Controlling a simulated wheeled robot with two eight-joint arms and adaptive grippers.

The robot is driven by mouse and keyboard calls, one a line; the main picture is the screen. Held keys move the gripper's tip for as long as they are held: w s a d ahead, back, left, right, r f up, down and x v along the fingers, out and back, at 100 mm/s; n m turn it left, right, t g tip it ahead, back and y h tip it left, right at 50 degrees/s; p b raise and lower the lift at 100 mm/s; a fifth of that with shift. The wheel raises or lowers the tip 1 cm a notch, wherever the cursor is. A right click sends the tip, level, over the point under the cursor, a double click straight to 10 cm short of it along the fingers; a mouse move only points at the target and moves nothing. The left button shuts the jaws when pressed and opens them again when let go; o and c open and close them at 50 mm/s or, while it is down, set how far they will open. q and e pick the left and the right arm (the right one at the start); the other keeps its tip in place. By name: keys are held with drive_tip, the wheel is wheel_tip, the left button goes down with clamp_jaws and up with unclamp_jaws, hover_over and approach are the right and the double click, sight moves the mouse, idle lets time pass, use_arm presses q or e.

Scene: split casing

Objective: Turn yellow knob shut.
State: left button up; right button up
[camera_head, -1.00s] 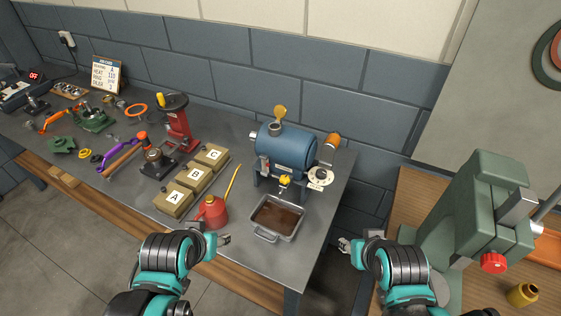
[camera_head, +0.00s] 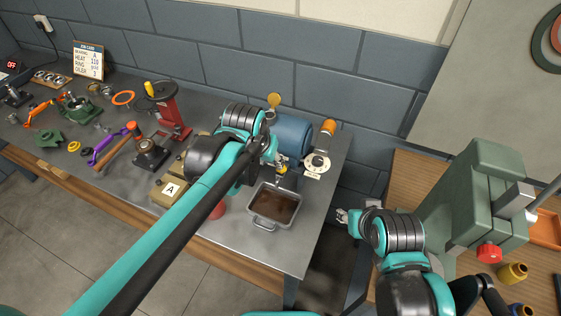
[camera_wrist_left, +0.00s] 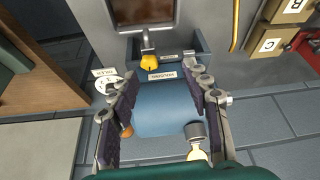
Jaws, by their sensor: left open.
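The yellow knob (camera_head: 282,170) sits at the lower front of the blue tank (camera_head: 292,135), above the tray; the arm partly hides this area in the head view. The knob shows clearly in the left wrist view (camera_wrist_left: 149,62), on a short metal stem.
A metal tray (camera_head: 266,224) with brown contents stands below the knob. A dial (camera_head: 317,163) and orange handle (camera_head: 328,127) are at the tank's right. A yellow cap (camera_head: 274,100) tops the tank.

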use_arm(q)
drive_tip(key=w+d+f, duration=0.1)
drive_tip(key=f, duration=0.1)
drive_tip(key=w+d+f+b, duration=0.1)
drive_tip(key=w+f, duration=0.1)
drive_tip(key=f, duration=0.1)
drive_tip(key=w+d+f+b, duration=0.1)
drive_tip(key=f, duration=0.1)
drive_tip(key=shift+w+d+f, duration=0.3)
drive_tip(key=shift+d, duration=0.05)
clamp_jaws()
